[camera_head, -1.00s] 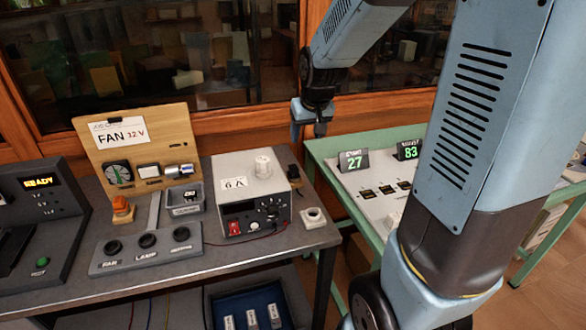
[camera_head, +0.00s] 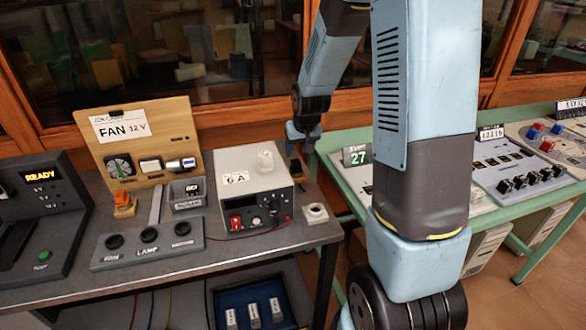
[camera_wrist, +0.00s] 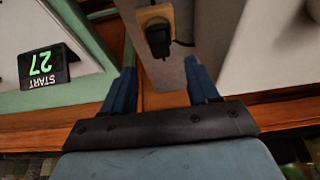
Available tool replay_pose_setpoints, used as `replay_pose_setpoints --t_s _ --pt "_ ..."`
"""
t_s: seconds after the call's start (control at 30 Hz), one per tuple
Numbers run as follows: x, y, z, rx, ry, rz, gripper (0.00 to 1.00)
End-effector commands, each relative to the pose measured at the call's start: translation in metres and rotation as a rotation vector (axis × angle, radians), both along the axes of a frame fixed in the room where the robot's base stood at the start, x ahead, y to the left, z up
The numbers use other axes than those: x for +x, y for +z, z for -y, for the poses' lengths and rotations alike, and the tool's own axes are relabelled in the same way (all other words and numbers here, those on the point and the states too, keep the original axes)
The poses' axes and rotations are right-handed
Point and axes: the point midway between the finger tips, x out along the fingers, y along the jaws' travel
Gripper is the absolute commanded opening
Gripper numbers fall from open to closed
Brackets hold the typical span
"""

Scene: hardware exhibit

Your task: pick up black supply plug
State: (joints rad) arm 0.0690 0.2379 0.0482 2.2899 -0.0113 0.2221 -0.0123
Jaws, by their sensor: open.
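The black supply plug (camera_wrist: 158,40) sits in a tan socket (camera_wrist: 155,14) at the top middle of the wrist view. My gripper (camera_head: 304,150) hangs just above that corner. In the wrist view my gripper (camera_wrist: 160,72) has its two blue fingers spread apart with nothing between them. The plug lies ahead of the gap between the fingertips; I see no contact.
The box stands close on the plug's left in the head view. A green table (camera_head: 338,196) with a START 27 sign (camera_head: 357,155) stands to the right, across a gap.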

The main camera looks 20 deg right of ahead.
Motion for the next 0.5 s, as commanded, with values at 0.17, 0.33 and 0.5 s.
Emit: replay_pose_setpoints --t_s 0.17,0.33,0.5 --pt "0.006 -0.014 0.000 0.000 0.000 -0.001 0.60" --pt "0.008 -0.019 0.000 0.000 0.000 0.000 0.60" --pt "0.013 -0.035 0.000 0.000 0.000 -0.002 0.60"
